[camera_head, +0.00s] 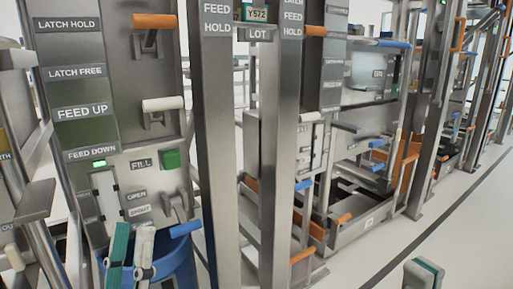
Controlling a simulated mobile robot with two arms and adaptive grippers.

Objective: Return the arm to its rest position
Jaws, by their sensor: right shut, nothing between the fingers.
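My left gripper (131,246) is at the lower left, its teal and pale fingers pointing up beside a blue bin (182,257). A narrow gap shows between the fingers. Whether they are open or hold the bin's edge is unclear.
A metal machine panel (137,159) with orange and white handles and a green button (170,160) fills the left. A steel post (220,150) stands right of the bin. More machines line the back. The pale floor (440,225) at right is clear.

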